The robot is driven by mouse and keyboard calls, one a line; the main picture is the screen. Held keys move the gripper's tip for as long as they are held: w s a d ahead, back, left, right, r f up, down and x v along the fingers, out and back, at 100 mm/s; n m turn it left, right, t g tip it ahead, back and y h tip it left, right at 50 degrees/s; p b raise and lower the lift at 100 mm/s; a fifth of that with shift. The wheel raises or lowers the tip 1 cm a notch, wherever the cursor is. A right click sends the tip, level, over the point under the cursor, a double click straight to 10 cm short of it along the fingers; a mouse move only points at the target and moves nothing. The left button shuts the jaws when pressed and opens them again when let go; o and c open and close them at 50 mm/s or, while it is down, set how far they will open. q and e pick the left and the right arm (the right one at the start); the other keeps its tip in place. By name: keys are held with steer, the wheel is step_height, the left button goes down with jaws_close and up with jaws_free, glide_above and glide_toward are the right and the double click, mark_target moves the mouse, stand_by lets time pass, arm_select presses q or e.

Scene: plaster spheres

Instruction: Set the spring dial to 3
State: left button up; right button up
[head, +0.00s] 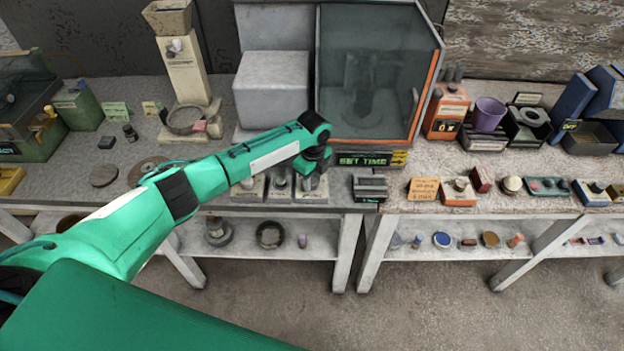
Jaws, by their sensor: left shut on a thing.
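Three small pale boxes with grey knobs stand in a row at the front edge of the bench, below the glass-fronted cabinet. My left gripper (313,176) points down over the right-hand box (312,195) of the row and is shut on its knob, which I take to be the spring dial. The fingers and wrist hide most of the knob, and its scale and pointer setting cannot be read. The middle box (280,194) and the left box (250,192) are free of the gripper. My right gripper is not in view.
A cabinet with an orange-edged glass front (372,80) stands just behind, with a "SET TIME" display (364,160) beneath it. A dark slotted block (370,187) is close on the right. A pale stand (185,75) and round discs are to the left.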

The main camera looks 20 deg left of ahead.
mark_target(313, 180)
arm_select(q)
steer(key=shift+w+r+m, duration=0.1)
steer(key=shift+m, duration=1)
steer(key=o, duration=1)
step_height(313, 180, up, 14)
steer(key=b, duration=0.3)
steer(key=shift+d+b, duration=0.1)
steer(key=shift+b, duration=0.3)
